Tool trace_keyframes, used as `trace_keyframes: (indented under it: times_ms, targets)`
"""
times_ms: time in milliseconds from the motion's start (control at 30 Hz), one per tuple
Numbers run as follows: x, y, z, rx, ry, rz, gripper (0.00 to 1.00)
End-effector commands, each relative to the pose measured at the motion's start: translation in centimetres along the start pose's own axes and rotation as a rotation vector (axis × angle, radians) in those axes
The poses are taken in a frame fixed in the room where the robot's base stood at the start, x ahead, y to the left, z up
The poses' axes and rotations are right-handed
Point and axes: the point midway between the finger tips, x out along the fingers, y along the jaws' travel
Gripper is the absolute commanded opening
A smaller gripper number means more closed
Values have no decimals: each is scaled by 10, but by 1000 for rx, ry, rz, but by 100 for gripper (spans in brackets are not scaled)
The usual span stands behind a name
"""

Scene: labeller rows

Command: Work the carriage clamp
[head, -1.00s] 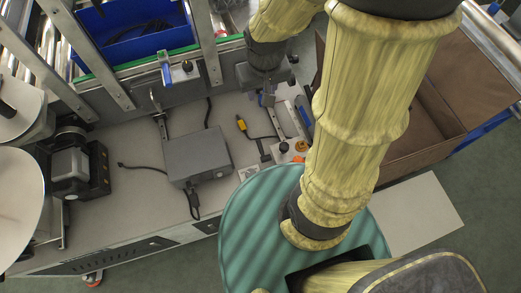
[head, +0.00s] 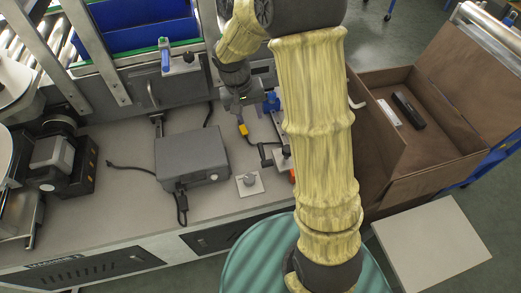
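My gripper (head: 240,100) points down over the back of the grey bench, just behind a yellow cable connector (head: 243,130). Its fingers are small and dark here, so I cannot see whether they are open or shut. A blue part (head: 271,102) stands right beside it, close to a metal rail (head: 278,124) that my arm partly hides. I cannot tell whether they touch. Another blue upright handle (head: 165,55) and a black knob (head: 188,57) sit on the rear rail, to the left. No part is clearly identifiable as the carriage clamp.
A grey box (head: 192,158) with a cable stands on the bench, left of my gripper. A small plate with a grey knob (head: 250,183) lies nearer. A black machine (head: 62,165) is at left. An open brown carton (head: 430,165) is at right. Bench front is clear.

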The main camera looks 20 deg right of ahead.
Motion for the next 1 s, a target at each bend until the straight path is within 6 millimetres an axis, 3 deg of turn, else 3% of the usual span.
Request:
trace_keyframes:
  times_ms: [167, 367, 1000]
  targets:
    - [3, 0, 0, 0, -1, 0, 39]
    - [23, 0, 1, -1, -4, 0, 39]
    - [135, -1, 1, -2, -4, 0, 39]
